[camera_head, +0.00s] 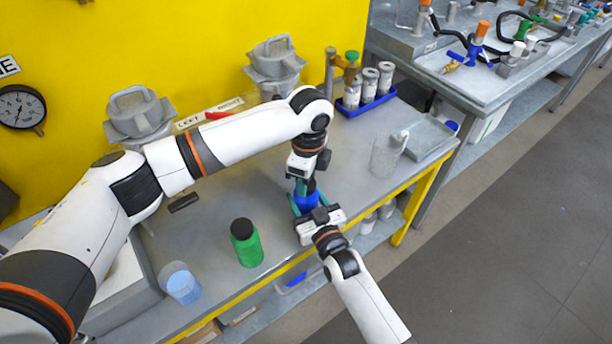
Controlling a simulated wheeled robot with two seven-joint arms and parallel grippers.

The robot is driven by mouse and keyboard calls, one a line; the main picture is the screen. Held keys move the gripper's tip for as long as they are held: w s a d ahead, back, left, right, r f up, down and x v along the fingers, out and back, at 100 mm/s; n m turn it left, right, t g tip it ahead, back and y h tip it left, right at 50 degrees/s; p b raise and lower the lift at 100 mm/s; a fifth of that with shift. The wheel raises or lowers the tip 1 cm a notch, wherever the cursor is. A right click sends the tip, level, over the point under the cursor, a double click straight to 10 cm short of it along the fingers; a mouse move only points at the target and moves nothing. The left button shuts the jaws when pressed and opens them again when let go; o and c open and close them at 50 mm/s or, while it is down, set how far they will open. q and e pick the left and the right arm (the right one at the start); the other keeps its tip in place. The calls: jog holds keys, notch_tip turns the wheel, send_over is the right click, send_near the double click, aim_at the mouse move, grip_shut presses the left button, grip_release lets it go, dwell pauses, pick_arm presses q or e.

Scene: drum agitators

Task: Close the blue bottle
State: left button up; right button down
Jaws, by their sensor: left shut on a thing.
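The blue bottle (307,203) stands near the front edge of the workbench, mostly hidden between my two grippers. My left gripper (302,187) points down from above, right over the bottle. It is shut on a small dark cap (311,184) at the bottle's top. Whether the cap is seated on the neck or just above it cannot be told. My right gripper (308,207) reaches in from the front at bottle height, its fingers around the bottle. How firmly they close on it is hidden.
A green bottle with a black cap (246,243) and a beaker of pale blue liquid (182,285) stand to the left on the bench (215,220). A clear beaker (386,156) and a blue rack of jars (366,104) are to the right. Grey vessels line the yellow wall.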

pick_arm(q)
jog(key=m, duration=1.1)
jog(key=shift+m, duration=0.3)
jog(key=m, duration=0.6)
jog(key=shift+h, duration=0.3)
jog(key=m, duration=0.4)
jog(key=shift+m, duration=0.4)
jog(key=o, duration=0.9)
